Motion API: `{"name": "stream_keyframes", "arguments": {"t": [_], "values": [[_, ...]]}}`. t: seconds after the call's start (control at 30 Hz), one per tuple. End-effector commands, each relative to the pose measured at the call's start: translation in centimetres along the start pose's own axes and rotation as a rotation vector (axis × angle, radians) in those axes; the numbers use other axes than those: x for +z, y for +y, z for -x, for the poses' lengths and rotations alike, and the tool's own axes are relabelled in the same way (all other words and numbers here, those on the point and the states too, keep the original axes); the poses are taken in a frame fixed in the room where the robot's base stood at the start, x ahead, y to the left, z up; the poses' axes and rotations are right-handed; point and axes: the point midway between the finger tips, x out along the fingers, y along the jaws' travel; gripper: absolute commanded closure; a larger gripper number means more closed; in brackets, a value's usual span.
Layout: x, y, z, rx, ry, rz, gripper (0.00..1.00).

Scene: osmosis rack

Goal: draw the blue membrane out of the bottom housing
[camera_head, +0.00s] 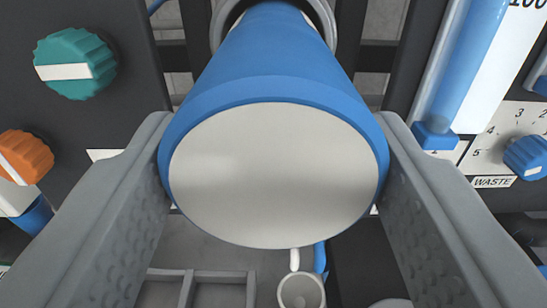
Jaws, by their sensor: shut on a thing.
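The blue membrane (273,60) is a long blue cylinder with a pale grey round end cap (278,175) facing the camera. My gripper (277,165) is shut on its near end, one grey finger on each side. The membrane runs away from the camera, and its far end meets the grey ring-shaped mouth of the housing (321,14) at the top. The part beyond the ring is hidden, so I cannot tell how much is still inside.
On the left dark panel are a teal knob (75,63) and an orange knob (24,156). On the right are a blue flow tube (465,60) and a blue knob (527,157) by a "WASTE" label. Below are a white cup-like piece (301,291) and a grey divided tray (190,285).

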Motion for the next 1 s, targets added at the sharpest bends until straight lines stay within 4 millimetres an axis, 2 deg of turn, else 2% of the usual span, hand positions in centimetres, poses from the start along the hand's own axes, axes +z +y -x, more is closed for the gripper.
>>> {"name": "stream_keyframes", "arguments": {"t": [1.0], "values": [[0.0,0.0,2.3,0.000,0.001,0.000,0.74]]}}
